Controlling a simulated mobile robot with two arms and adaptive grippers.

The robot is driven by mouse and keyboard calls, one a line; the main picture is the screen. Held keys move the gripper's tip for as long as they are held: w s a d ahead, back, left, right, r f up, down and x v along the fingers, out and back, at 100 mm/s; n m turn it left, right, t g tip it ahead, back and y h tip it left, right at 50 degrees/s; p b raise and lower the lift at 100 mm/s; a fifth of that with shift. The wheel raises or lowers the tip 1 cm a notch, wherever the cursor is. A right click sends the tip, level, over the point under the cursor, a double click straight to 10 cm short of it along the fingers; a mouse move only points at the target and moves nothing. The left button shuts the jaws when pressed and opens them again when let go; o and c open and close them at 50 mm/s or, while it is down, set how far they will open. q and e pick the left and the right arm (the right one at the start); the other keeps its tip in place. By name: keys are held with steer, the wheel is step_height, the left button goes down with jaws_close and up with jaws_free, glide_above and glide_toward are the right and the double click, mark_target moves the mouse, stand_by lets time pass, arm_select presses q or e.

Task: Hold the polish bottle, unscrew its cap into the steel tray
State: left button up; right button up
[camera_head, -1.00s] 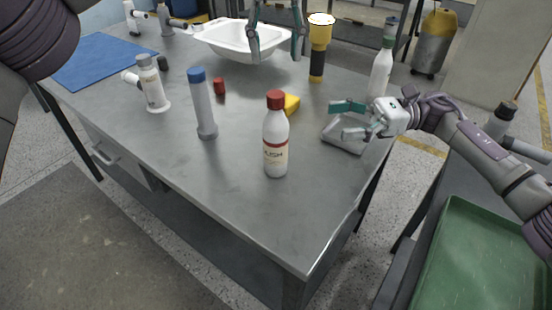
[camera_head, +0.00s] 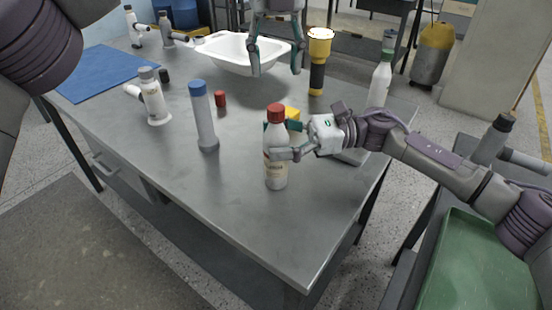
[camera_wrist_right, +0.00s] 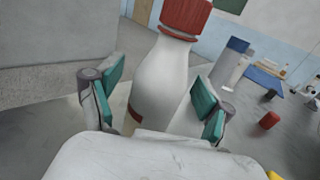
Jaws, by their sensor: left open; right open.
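The polish bottle (camera_head: 275,178) is white with a red cap (camera_head: 276,112) and stands upright near the table's front right. My right gripper (camera_head: 275,142) is open, with its fingers on either side of the bottle. In the right wrist view the bottle (camera_wrist_right: 160,85) stands between the teal finger pads, with a gap visible on each side; its red cap (camera_wrist_right: 186,18) is above them. My left gripper (camera_head: 276,60) is open, pointing down in front of the white basin, and empty. The steel tray (camera_head: 352,157) is mostly hidden behind my right gripper and wrist.
A blue-capped grey tube (camera_head: 203,120) stands left of the bottle, with a small red cap (camera_head: 220,99) behind it. A yellow block (camera_head: 292,114) lies just behind the bottle. A yellow-black flashlight (camera_head: 317,75) and a green-capped bottle (camera_head: 380,80) stand farther back. The front table area is clear.

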jaws_close()
stand_by(0.4)
